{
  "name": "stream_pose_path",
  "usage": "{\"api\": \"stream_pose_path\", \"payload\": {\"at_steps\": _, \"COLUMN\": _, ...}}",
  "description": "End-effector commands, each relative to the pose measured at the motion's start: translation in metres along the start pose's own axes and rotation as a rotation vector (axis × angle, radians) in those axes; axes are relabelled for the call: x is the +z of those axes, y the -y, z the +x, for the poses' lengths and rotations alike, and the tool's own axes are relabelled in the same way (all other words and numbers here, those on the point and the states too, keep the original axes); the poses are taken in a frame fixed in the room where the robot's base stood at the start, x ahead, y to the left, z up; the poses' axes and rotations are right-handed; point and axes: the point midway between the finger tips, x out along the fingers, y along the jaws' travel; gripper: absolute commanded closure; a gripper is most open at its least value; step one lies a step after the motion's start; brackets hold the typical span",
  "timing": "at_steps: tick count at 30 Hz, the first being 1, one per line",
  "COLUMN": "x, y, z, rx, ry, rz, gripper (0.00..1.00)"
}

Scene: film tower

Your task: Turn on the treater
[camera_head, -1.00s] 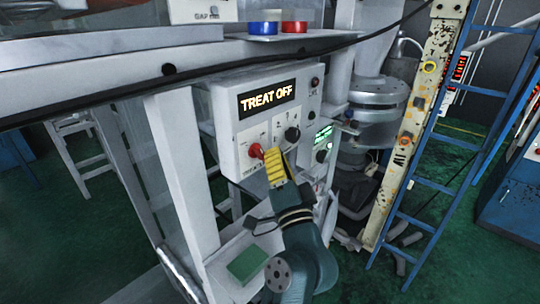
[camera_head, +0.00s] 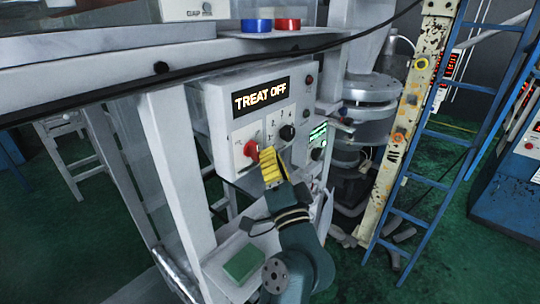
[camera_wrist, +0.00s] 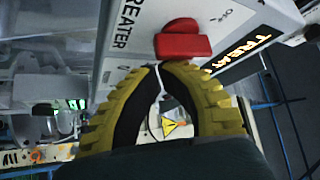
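The treater panel is a white box (camera_head: 222,128) with an orange lit sign (camera_head: 261,97) reading "TREAT OFF". A red rotary knob (camera_head: 251,149) sits low on its front, with a black knob (camera_head: 287,132) to its right. My gripper, with ribbed yellow fingers (camera_head: 266,157), is right beside the red knob. In the wrist view the two fingertips (camera_wrist: 159,68) are nearly together, with nothing between them. The red knob (camera_wrist: 183,44) lies just beyond the tips there; whether they touch it I cannot tell. Lettering "TREATER" shows beside it.
A blue and a red round item (camera_head: 287,24) sit on the white beam above the panel. A dark cable (camera_head: 200,67) runs along the beam. A blue ladder (camera_head: 425,180) and a worn cream post (camera_head: 398,140) stand to the right. A green pad (camera_head: 244,263) lies below left.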

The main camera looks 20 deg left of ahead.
Motion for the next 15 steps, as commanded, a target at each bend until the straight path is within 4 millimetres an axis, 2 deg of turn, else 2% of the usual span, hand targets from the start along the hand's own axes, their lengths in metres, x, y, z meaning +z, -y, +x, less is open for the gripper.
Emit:
{"api": "stream_pose_path", "payload": {"at_steps": 1, "x": 0.0059, "y": -0.0052, "z": -0.0013, "rx": 0.008, "ry": 0.012, "rz": 0.005, "gripper": 1.00}}
{"api": "stream_pose_path", "payload": {"at_steps": 11, "x": 0.0008, "y": -0.0051, "z": -0.0035, "rx": 0.007, "ry": 0.002, "rz": 0.000, "gripper": 1.00}}
{"api": "stream_pose_path", "payload": {"at_steps": 15, "x": 0.0015, "y": -0.0146, "z": -0.0045, "rx": 0.006, "ry": 0.000, "rz": -0.001, "gripper": 1.00}}
